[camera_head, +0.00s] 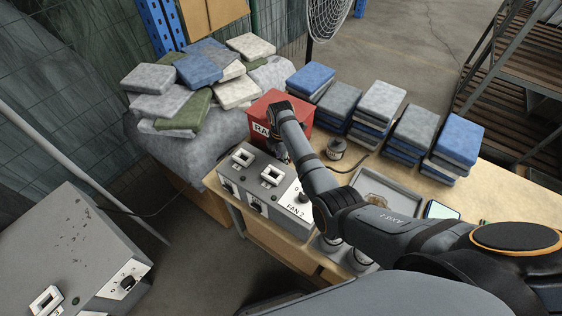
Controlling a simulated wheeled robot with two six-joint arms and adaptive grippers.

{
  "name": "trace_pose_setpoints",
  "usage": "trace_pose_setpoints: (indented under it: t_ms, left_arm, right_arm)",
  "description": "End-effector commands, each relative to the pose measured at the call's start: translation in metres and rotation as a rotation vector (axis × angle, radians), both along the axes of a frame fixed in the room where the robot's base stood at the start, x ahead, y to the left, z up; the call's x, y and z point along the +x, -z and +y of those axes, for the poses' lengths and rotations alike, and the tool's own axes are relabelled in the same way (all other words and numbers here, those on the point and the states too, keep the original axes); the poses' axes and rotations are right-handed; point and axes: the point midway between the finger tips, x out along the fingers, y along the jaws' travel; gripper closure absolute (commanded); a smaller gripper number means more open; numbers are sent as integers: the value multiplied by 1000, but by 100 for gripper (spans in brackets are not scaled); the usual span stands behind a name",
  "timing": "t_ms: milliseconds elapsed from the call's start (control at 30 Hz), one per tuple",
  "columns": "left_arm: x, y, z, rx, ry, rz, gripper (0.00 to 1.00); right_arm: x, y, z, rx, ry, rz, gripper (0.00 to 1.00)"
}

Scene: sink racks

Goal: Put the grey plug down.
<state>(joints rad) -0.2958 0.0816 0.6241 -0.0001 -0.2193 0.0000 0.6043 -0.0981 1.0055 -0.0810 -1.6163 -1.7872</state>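A dark grey round piece (337,148) stands on the table right of my arm, with a dark cable by it; it may be the grey plug, but I cannot tell for sure. My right arm comes in from the right and reaches over the table. Its gripper (281,154) points down between the red box and the grey FAN 2 box (290,196). The fingers are small, dark and partly hidden by the arm, so I cannot see whether they hold anything. My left gripper is not in view.
The FAN 2 box carries white square frames (243,157) and small knobs. A red box (268,105) stands behind it. Folded cloth stacks (382,100) line the table's back. A metal tray (412,203) lies right of my arm. Another grey box (70,245) is at lower left.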

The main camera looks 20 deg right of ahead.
Motion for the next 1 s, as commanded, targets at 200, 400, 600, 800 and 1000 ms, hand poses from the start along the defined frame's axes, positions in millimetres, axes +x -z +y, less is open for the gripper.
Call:
trace_pose_setpoints:
  t_ms: [200,400,600,800,1000]
  left_arm:
    - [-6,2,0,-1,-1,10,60]
    - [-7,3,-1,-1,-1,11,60]
    - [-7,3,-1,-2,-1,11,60]
    - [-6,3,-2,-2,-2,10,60]
    - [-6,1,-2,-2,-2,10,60]
  right_arm:
    - [0,12,0,1,0,-2,100]
    - [0,14,0,0,0,-1,100]
    - [0,15,0,0,0,-1,56]
    - [0,15,0,0,0,-1,54]
    - [1,6,0,0,0,-4,54]
